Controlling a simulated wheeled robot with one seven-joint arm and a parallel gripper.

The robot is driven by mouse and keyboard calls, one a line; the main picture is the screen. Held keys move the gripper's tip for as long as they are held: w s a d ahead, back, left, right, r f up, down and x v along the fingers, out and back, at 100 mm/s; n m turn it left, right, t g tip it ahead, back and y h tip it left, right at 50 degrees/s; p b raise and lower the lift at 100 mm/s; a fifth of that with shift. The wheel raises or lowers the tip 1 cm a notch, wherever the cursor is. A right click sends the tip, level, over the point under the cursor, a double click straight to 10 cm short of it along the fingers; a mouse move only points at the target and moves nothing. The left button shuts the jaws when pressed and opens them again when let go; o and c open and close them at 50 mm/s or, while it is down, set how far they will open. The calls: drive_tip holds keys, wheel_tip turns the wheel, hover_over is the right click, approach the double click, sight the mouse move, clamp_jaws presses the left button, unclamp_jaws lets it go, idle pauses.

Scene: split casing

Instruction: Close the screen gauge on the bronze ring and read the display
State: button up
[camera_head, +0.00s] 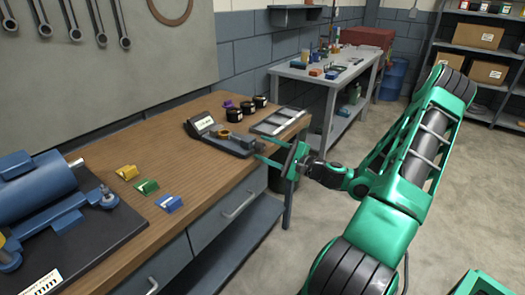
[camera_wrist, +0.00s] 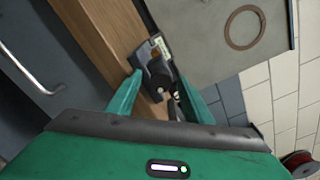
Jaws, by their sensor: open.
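The screen gauge (camera_head: 240,146) is a dark device on the wooden workbench, with a tilted pale display (camera_head: 203,123) at its left end. The writing on the display is too small to read. A small bronze ring (camera_head: 224,134) sits at the gauge's middle; whether the jaws touch it I cannot tell. My gripper (camera_head: 262,148) is open and empty at the gauge's right end, its fingers pointing left towards it. In the wrist view the gauge (camera_wrist: 160,72) shows between and beyond my fingertips (camera_wrist: 160,80), with a dark round end facing me.
Several dark jars (camera_head: 261,101), a purple part (camera_head: 229,104) and a grey tray (camera_head: 277,121) stand behind the gauge. Yellow, green and blue blocks (camera_head: 147,186) lie to the left, near a blue machine (camera_head: 45,195). Bare wood (camera_head: 165,150) lies between.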

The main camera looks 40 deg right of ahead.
drive_tip(key=v, duration=1)
idle(0.6)
drive_tip(key=s+a+f+n+g+y, duration=0.1)
drive_tip(key=s+a+f+n+g, duration=0.25)
drive_tip(key=a+n+g, duration=0.25)
drive_tip(key=s+a+f+n+g, duration=0.3)
drive_tip(key=s+a+n+g, duration=0.15)
drive_tip(key=a+g, duration=0.2)
drive_tip(key=s+d+r+n+g+h, duration=0.1)
drive_tip(key=s+r+n+g+h, duration=0.1)
drive_tip(key=s+r, duration=0.5)
drive_tip(key=s+d+r+n+g+h, duration=0.2)
drive_tip(key=s+r+h, duration=0.3)
drive_tip(key=s+r, duration=0.2)
drive_tip(key=shift+s, duration=1.05)
